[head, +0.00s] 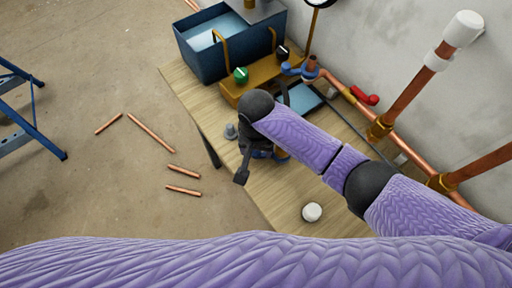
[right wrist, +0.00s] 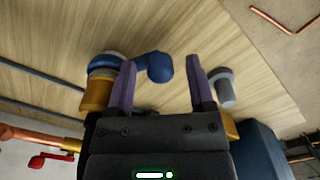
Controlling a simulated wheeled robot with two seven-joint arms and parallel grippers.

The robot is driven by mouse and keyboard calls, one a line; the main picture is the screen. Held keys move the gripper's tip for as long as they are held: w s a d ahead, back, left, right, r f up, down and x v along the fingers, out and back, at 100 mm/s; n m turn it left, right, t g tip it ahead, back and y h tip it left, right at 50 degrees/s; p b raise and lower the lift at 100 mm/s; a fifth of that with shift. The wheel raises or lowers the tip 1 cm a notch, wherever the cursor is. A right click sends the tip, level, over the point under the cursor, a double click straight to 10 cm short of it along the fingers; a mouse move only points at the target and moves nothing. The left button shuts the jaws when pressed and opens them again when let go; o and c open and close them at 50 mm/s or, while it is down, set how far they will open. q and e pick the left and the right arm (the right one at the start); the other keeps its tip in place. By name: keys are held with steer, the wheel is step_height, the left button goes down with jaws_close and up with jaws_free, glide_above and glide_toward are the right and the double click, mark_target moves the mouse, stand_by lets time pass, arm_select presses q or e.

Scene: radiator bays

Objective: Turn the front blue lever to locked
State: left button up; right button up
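The front blue lever (right wrist: 158,67) shows in the right wrist view, on a brass-coloured valve body (right wrist: 97,93). In the head view only a bit of the front lever (head: 264,154) shows beneath my right gripper, which hides most of it. My right gripper (right wrist: 161,64) is open, pointing down over the bench. The lever's rounded end lies between its two purple fingers in the picture, and one finger crosses in front of the lever. I cannot tell whether they touch. My left gripper is not in view.
A second blue lever (head: 300,70) and a red lever (head: 366,96) are by the wall pipes. A grey peg (right wrist: 223,87) stands beside the right gripper. A blue crate (head: 200,62) and knobbed ochre block (head: 262,80) stand behind; a white cap (head: 312,212) lies in front.

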jaws_close()
stand_by(1.2)
